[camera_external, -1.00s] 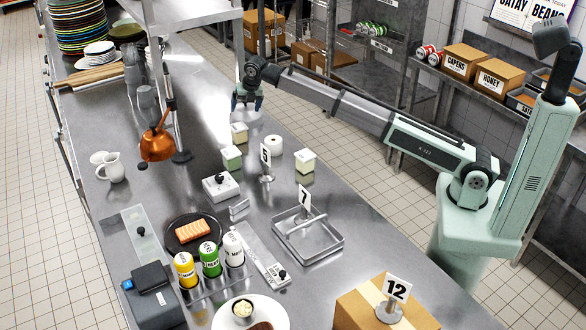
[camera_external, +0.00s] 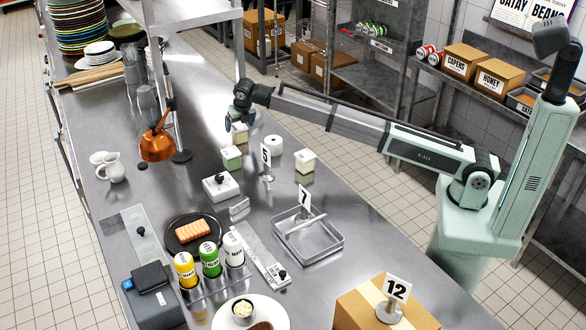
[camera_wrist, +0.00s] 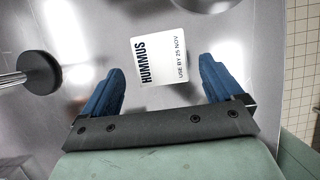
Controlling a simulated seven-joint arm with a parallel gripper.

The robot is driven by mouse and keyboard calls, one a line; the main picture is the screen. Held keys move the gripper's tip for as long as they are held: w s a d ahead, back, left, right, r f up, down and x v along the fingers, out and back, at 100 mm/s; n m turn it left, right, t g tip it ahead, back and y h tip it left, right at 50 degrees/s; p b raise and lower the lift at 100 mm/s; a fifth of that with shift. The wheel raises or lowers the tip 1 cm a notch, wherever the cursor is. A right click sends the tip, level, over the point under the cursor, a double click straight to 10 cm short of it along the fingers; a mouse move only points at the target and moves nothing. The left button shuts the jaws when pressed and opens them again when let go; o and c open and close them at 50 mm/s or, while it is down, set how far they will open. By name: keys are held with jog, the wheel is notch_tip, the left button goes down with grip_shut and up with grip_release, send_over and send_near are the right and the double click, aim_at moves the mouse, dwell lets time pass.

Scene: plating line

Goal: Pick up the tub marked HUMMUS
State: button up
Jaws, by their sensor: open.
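The tub marked HUMMUS (camera_wrist: 158,54) shows in the wrist view with its white lid and printed label facing up. It appears between and just beyond the two blue fingers of my gripper (camera_wrist: 157,72), which are open and empty. Whether the fingertips are level with the lid cannot be told.
Two similar tubs stand nearby, one in front (camera_external: 232,159) and one to the right (camera_external: 305,161), with a white round item (camera_external: 274,146) between.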

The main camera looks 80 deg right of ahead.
jog(key=shift+x, duration=3.05)
jog(key=shift+d, duration=0.15)
jog(key=shift+c, duration=0.2)
jog(key=shift+r, duration=0.1)
jog(key=c, duration=1.1)
jog(key=shift+w, duration=0.1)
jog(key=shift+c, duration=0.2)
